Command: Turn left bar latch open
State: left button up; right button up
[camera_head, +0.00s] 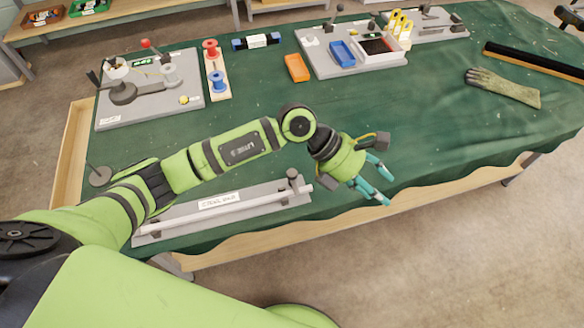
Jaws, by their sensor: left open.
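A grey plate (256,208) with a long pale bar (245,203) lies along the near edge of the green table. A small label stands at its middle, and I cannot read it surely. A dark post with a knob (293,181) stands at the bar's right end. The bar's left end lies close to my left arm, and any latch there is too small or hidden to make out. My left gripper (384,184) is open and empty, with teal fingers pointing right. It is right of the bar's right end, apart from it, near the table's front edge. My right gripper is out of view.
A grey board with a lever (112,120), red and blue spools (218,84), an orange tray (297,68) and a board with a blue tray (343,53) stand farther back. A glove (503,86) lies at the right. The cloth right of my gripper is clear.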

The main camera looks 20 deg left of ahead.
pick_arm(q)
jog(key=w+a+f+m+y, duration=0.1)
jog(key=w+a+f+y, duration=0.15)
jog(key=a, duration=0.35)
jog(key=w+a+f+m+y, duration=0.1)
jog(key=a+f+y, duration=0.2)
jog(key=a+y, duration=0.15)
jog(key=y, duration=0.4)
send_over(292, 173)
jog(key=shift+r, duration=0.15)
jog(key=shift+a+f+p, duration=0.15)
jog(key=shift+f+p, duration=0.2)
jog(key=shift+f, duration=0.05)
notch_tip(292, 173, down, 5)
jog(key=shift+r+p, duration=0.1)
jog(key=shift+p, duration=0.7)
jog(key=shift+f, duration=0.65)
grip_shut()
